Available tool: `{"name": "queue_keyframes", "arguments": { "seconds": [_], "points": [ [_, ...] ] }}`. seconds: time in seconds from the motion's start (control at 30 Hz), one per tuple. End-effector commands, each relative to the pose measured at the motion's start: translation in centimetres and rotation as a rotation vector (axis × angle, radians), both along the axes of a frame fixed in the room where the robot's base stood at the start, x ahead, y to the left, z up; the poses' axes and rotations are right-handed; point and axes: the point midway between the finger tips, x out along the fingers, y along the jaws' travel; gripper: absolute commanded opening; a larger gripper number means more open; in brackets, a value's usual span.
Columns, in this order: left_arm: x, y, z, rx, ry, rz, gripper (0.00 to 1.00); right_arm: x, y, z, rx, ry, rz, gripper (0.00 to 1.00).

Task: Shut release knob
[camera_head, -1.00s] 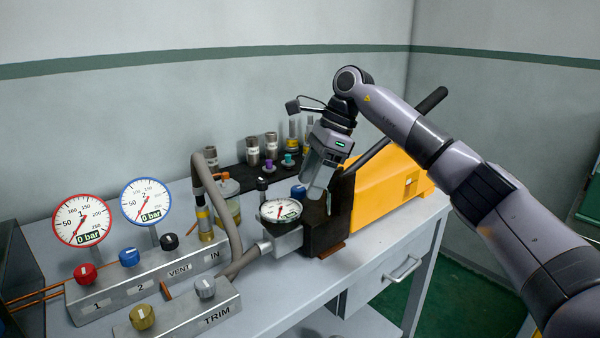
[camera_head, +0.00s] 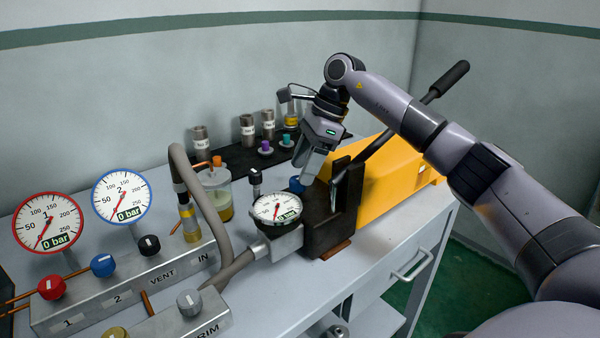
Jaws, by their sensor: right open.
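A small blue knob (camera_head: 297,184) sits behind the round pressure dial (camera_head: 276,208), beside the dark pump block (camera_head: 330,228). No label shows on it, so I cannot tell for sure that it is the release knob. My right gripper (camera_head: 306,174) points down from above, open and empty. Its fingertips are at the blue knob's right side in the picture and may overlap it; I cannot tell whether they touch. My left gripper is not in view.
The orange pump body (camera_head: 385,195) and its long black lever (camera_head: 449,79) stand to the right. A beaker (camera_head: 216,191) and grey hose (camera_head: 183,163) are left. The valve panel (camera_head: 130,285) carries red, blue and black knobs. Small bottles stand on a black mat (camera_head: 236,173) behind.

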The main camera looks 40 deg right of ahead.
Motion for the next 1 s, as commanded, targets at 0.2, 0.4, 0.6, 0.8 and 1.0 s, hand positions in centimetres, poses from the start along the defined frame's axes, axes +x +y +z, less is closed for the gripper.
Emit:
{"name": "queue_keyframes", "arguments": {
  "seconds": [0.2,0.4,0.6,0.8,1.0],
  "points": [
    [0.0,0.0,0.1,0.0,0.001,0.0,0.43,0.3,0.8,-2.1,-0.001,0.0,0.0,0.63],
    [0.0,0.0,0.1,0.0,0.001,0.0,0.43,0.4,1.0,-2.5,0.0,-0.001,0.0,0.63],
    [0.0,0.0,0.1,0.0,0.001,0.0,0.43,0.4,1.0,-2.4,0.0,-0.001,0.0,0.33],
    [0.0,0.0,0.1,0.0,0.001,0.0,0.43,0.4,1.0,-2.4,0.0,-0.001,0.0,0.07],
    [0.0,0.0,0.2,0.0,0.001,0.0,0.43,0.3,0.9,-2.4,0.0,-0.001,-0.026,0.07]
  ]
}}
